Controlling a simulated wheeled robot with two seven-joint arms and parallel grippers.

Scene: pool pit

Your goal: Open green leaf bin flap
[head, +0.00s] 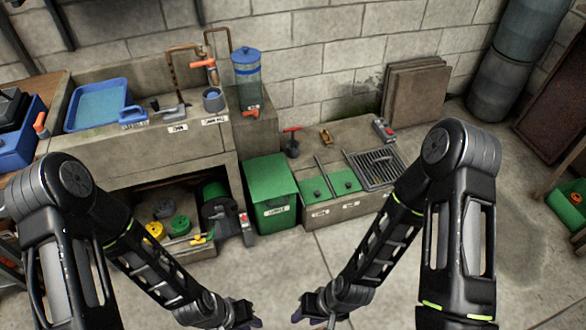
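The green bin (273,210) is a box with a white label on its front, standing on the floor between the sink bench and a low concrete block. The label is too small to read surely. Its green top (268,174) appears closed and lies flat. My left gripper (250,319) is at the bottom edge of the head view, in front of and below the bin in the picture. My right gripper (300,317) is opposite it, a little to the right. Both are apart from the bin. Their fingertips are dark and partly cut off, so their opening is unclear.
The low concrete block (350,206) right of the bin holds two green lids (345,181), a metal grate (377,167) and a red-handled tool (292,143). A concrete sink bench (150,156) with a blue tray (98,105) stands left. Floor in front of the bin is clear.

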